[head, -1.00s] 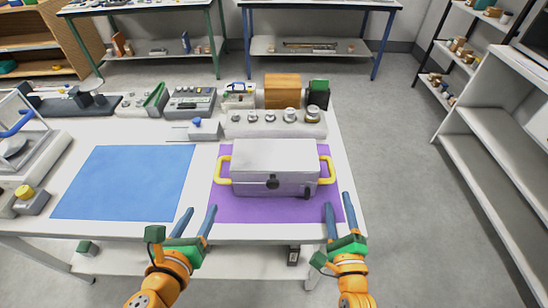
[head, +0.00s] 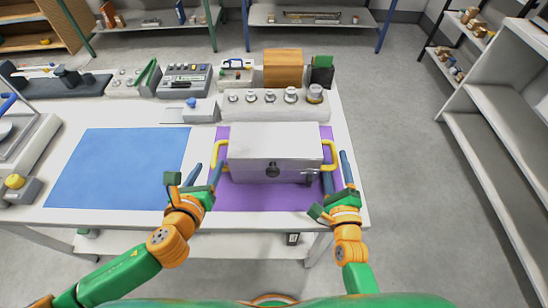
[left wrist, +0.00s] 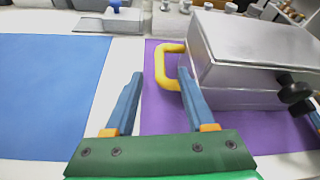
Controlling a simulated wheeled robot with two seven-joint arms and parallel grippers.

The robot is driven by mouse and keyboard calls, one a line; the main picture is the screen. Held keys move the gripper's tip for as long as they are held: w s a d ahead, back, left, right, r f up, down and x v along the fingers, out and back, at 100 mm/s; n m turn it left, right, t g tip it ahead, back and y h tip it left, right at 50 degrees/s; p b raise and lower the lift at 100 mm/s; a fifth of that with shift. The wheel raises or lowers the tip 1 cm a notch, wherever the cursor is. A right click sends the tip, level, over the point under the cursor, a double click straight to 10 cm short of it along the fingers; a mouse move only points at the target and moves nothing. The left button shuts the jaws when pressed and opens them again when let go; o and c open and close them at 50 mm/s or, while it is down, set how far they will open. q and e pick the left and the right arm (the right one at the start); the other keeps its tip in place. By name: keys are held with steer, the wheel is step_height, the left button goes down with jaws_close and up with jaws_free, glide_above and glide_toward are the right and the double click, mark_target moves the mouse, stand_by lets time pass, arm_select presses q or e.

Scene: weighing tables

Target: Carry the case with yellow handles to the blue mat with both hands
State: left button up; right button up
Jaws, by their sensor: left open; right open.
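The silver case (head: 274,145) with yellow handles sits on the purple mat (head: 250,198). Its left handle (head: 217,155) and right handle (head: 331,152) stick out at its sides. The blue mat (head: 118,166) lies flat and empty to the left. My left gripper (head: 205,172) is open just in front of the left handle. In the left wrist view the left handle (left wrist: 165,66) lies ahead of the fingers, near the right finger, and the case (left wrist: 235,55) fills the upper right. My right gripper (head: 336,172) is open at the right handle, and the case's corner is near its left finger.
A row of weights on a pale block (head: 275,110) stands behind the case. A small device with a blue knob (head: 198,110) stands behind the gap between the mats. A scale (head: 20,140) is at the far left. A white shelf (head: 490,130) stands to the right.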

mark_target(213, 158)
arm_select(q)
steer(key=x, duration=0.6)
steer(key=shift+w+f, duration=0.1)
steer(key=shift+w, duration=0.1)
arm_select(e)
steer(key=w, duration=0.4)
steer(key=shift+s, duration=0.1)
arm_select(q)
steer(key=shift+c, duration=0.2)
arm_select(e)
steer(key=shift+r, duration=0.1)
steer(key=shift+c, duration=0.2)
arm_select(q)
jaws_close()
arm_select(e)
jaws_close()
arm_select(q)
steer(key=shift+a, duration=0.15)
arm_select(e)
steer(key=shift+d+r, duration=0.1)
steer(key=shift+d, duration=0.05)
